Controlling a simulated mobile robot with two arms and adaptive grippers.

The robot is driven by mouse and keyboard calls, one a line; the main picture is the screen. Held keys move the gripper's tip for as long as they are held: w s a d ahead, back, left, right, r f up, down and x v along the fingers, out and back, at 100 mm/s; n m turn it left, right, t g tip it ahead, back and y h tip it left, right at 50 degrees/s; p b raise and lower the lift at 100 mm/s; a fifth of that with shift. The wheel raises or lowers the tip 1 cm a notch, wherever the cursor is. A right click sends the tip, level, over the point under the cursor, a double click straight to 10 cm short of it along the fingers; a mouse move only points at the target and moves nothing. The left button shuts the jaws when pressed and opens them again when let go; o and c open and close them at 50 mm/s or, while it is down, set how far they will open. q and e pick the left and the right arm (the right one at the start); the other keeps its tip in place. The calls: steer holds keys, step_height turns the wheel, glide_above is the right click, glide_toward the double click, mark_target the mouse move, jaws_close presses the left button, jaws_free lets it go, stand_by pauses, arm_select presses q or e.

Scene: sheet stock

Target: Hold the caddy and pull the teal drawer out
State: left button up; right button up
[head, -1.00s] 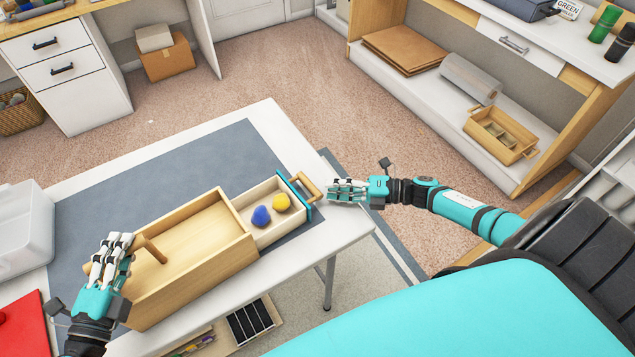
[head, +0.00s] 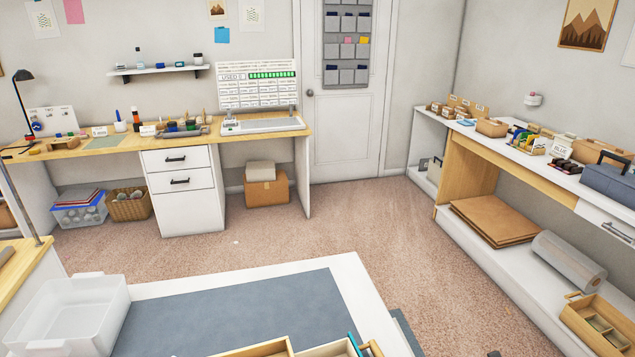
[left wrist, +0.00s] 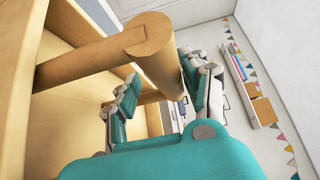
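The wooden caddy (head: 262,349) shows only its far rim at the bottom edge of the head view. The drawer's teal front (head: 355,343) and its wooden handle (head: 374,348) peek up to its right; the rest is cut off. In the left wrist view, the caddy's round wooden handle bar (left wrist: 158,55) lies between the teal and grey fingers of my left gripper (left wrist: 160,95). The fingers stand apart on either side of the bar; I cannot tell whether they touch it. My right gripper is outside both views.
The white table (head: 350,275) carries a grey mat (head: 230,310) and a clear bin (head: 75,315) at its left. Carpet lies beyond it. A desk with drawers (head: 180,185) stands at the back, shelving (head: 500,260) at the right.

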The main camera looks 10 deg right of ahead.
arm_select(q)
steer(key=shift+r, duration=0.25)
steer(key=v, duration=1.2)
steer(key=shift+f, duration=0.1)
steer(key=o, duration=0.5)
steer(key=shift+a, duration=0.1)
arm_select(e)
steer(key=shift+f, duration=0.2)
arm_select(q)
steer(key=shift+b+v, duration=0.4)
steer(key=shift+v, duration=3.55)
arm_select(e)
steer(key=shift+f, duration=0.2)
